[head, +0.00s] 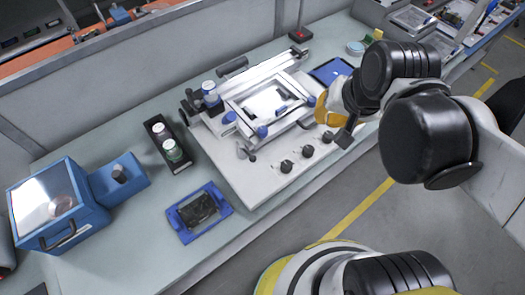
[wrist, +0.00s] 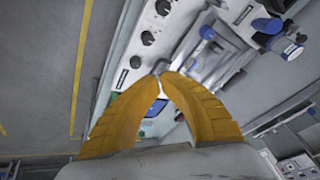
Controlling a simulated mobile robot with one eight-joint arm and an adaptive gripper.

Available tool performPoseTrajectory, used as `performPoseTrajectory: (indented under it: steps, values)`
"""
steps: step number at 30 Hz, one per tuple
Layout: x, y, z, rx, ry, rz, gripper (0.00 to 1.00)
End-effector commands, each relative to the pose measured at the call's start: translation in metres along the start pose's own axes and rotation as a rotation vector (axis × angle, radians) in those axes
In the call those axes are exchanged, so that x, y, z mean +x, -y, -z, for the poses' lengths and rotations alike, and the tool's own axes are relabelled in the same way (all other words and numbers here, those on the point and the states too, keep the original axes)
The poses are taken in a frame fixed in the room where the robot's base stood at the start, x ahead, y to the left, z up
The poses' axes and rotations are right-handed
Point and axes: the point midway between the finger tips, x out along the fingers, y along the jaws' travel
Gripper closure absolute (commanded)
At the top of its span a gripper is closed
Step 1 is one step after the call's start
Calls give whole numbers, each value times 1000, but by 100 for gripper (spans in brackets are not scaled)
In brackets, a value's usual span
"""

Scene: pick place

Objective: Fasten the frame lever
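The grey-white machine (head: 225,165) sits on the bench, with a metal frame (head: 238,101) with blue knobs on top. A blue frame knob (head: 262,132) shows at the frame's front edge. I cannot tell for sure which part is the frame lever. My gripper (head: 322,112), with yellow fingers, is at the frame's right side, low over the machine. In the wrist view my gripper (wrist: 162,77) has its fingertips together beside a small pale metal part (wrist: 161,66). Whether they hold it is unclear. Blue knobs (wrist: 207,32) show beyond the fingers.
Black dials (head: 287,166) line the machine's front. A blue tablet (head: 331,71) lies behind my gripper. A black tray with cans (head: 170,150), a blue tray (head: 222,196) and a blue box (head: 75,222) stand to the left. The floor in front is clear.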

Motion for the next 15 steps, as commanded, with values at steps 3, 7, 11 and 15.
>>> performPoseTrajectory:
  steps: [3, 7, 11, 15]
  values:
    - [12, 16, 4, 186, 111, -6, 100]
    - [30, 32, 2, 390, 233, -38, 100]
    - [50, 46, -3, 580, 346, -94, 100]
    - [68, 57, -11, 743, 441, -164, 100]
